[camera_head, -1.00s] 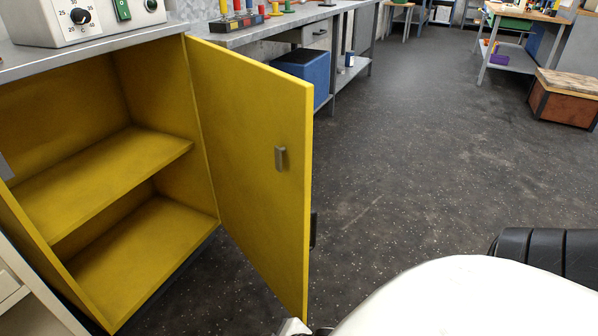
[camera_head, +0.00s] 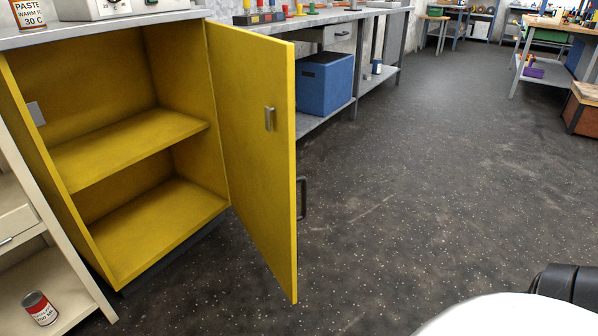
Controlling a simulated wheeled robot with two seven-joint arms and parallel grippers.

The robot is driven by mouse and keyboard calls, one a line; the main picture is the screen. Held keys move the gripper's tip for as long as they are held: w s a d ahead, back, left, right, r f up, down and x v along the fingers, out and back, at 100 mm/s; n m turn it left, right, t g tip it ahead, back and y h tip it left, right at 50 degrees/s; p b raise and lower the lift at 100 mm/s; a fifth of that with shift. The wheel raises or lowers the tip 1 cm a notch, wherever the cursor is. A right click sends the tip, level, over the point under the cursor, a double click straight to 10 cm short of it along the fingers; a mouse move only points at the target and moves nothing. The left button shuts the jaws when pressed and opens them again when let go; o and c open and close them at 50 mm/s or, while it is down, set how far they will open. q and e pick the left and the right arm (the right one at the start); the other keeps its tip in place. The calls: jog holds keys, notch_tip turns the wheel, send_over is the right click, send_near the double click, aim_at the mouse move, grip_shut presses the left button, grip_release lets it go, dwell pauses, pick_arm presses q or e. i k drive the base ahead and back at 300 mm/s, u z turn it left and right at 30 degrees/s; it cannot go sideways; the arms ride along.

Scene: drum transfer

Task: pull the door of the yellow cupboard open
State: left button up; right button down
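The yellow cupboard (camera_head: 220,215) stands at the left with its front open. Its door (camera_head: 250,170) is hinged on the right side and swung well out toward me, so its inner face shows. A small grey catch (camera_head: 269,118) sits on that inner face. A dark handle (camera_head: 302,198) sticks out past the door's free edge on the outer side. Inside are one shelf (camera_head: 130,148) and the cupboard floor; both are bare. Neither of my grippers shows in the head view, and nothing visible touches the door.
A cream shelf unit (camera_head: 75,270) with a red-and-white can (camera_head: 40,308) stands left of the cupboard. A blue box (camera_head: 325,83) sits under the workbench behind the door. A wooden-topped crate (camera_head: 582,110) is at far right. The dark floor (camera_head: 400,190) right of the door is clear.

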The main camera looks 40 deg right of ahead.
aim_at(250, 71)
jog(key=u, duration=1.3)
jog(key=i, duration=0.95)
jog(key=z, duration=2.2)
